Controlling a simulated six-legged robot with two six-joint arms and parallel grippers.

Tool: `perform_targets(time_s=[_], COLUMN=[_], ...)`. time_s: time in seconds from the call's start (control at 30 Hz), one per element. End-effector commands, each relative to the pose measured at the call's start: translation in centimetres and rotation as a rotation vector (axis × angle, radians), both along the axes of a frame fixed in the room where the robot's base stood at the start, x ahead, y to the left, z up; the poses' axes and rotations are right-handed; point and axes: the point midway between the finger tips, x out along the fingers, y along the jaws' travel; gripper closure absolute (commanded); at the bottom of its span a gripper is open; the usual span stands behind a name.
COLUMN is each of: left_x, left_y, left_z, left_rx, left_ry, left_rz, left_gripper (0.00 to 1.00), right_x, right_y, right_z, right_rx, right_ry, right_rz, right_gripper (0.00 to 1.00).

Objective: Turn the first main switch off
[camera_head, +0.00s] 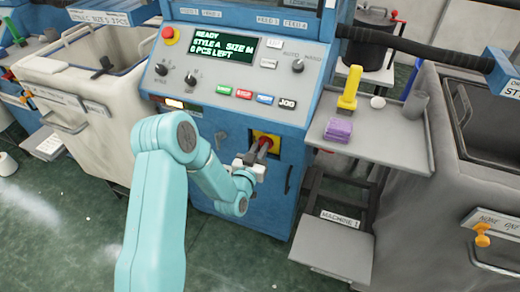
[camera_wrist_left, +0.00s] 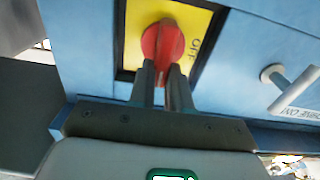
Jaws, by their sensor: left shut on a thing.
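The main switch is a red rotary knob (camera_wrist_left: 163,42) on a yellow plate (camera_wrist_left: 200,20) on the front of the blue machine (camera_head: 225,120). In the head view the yellow plate (camera_head: 275,138) shows low on the machine front, with the red knob partly hidden behind my gripper. My left gripper (camera_head: 262,150) is at the knob; in the left wrist view its two fingers (camera_wrist_left: 163,70) are shut on the knob from both sides. The word OFF is readable on the plate, right of the knob. My right gripper is not in view.
A door handle (camera_wrist_left: 290,85) stands out to the right of the switch. A grey side shelf (camera_head: 385,142) holds a yellow tool (camera_head: 350,88) and a purple stack (camera_head: 338,130). A step (camera_head: 330,248) is below it. The display (camera_head: 211,42) reads READY.

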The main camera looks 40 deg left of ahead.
Motion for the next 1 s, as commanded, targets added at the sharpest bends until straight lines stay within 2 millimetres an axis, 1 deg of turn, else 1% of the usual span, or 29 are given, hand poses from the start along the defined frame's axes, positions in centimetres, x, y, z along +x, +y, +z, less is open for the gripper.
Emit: perform_targets(time_s=[0.17,0.37,1.0], left_x=[0.1,0.1,-0.2], left_y=[0.2,0.5,1.5], left_z=[-0.3,-0.5,-1.2], left_rx=[-0.062,-0.204,-0.792], left_ry=[-0.018,-0.054,-0.199], left_rz=[0.000,0.000,-0.002], left_gripper=[1.00,1.00,1.00], right_x=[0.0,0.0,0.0], right_y=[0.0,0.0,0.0], right_z=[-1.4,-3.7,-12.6], right_rx=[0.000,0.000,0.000], right_ry=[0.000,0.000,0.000], right_rz=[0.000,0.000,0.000], right_gripper=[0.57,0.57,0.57])
